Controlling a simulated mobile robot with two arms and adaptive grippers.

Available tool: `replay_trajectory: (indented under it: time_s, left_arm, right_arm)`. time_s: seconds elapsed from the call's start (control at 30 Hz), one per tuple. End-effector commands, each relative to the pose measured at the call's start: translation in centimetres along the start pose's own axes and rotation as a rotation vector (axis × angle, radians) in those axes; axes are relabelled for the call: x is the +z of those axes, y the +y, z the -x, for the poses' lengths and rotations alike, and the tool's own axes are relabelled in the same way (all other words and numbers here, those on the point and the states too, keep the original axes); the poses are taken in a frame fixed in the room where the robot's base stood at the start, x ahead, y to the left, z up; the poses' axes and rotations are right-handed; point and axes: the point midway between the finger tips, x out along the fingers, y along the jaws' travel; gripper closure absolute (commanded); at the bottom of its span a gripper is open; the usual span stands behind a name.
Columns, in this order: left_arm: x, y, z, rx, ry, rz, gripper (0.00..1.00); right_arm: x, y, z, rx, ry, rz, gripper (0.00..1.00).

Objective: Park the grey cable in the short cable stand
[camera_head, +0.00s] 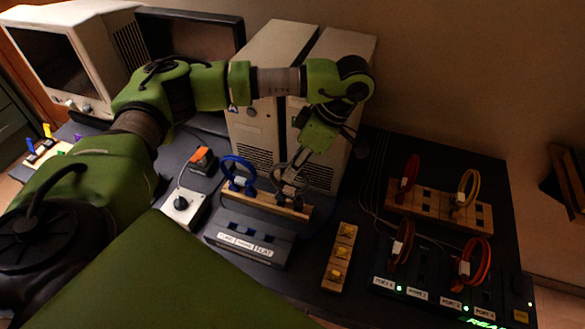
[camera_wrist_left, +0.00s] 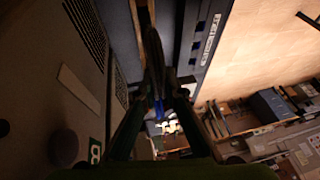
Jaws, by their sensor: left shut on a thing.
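The short cable stand (camera_head: 266,204) is a low wooden rail in front of the two computer towers, with a blue cable (camera_head: 238,171) standing in its left part. My left gripper (camera_head: 288,187) reaches down over the right part of this stand. It is shut on the grey cable (camera_head: 277,172), a thin loop that is partly hidden by the fingers. I cannot tell whether the cable's lower end is seated in the stand or just above it. In the left wrist view the dark fingers (camera_wrist_left: 163,95) are close together, and the cable between them is hard to make out. My right gripper is not in view.
A black box with white labels (camera_head: 248,242) stands just in front of the stand. A longer wooden stand (camera_head: 482,215) holds red and yellow cables. A port panel (camera_head: 430,293) carries more cables. The computer towers (camera_head: 255,125) stand close behind the gripper.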

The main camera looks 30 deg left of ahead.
Motion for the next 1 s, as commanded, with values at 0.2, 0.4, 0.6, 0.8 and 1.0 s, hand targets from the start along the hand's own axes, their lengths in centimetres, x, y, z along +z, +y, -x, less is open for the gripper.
replay_trajectory:
  time_s: [0.2, 0.4, 0.6, 0.8, 1.0]
  left_arm:
    - [-0.03, 0.01, 0.04, 0.0, 0.0, 0.0, 1.0]
    - [-0.03, 0.01, 0.03, 0.0, 0.0, 0.001, 1.0]
    - [0.05, 0.04, -0.15, 0.0, 0.0, 0.001, 1.0]
    - [0.15, 0.1, -0.4, 0.0, 0.0, 0.0, 1.0]
    - [0.24, 0.15, -0.63, 0.0, 0.0, 0.0, 1.0]
  right_arm:
    - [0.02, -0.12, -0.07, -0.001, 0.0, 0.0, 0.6]
    - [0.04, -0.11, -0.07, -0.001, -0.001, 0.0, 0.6]
    - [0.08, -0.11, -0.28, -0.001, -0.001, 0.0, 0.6]
    - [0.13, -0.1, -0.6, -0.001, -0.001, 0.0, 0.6]
    - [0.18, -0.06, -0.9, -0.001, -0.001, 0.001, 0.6]
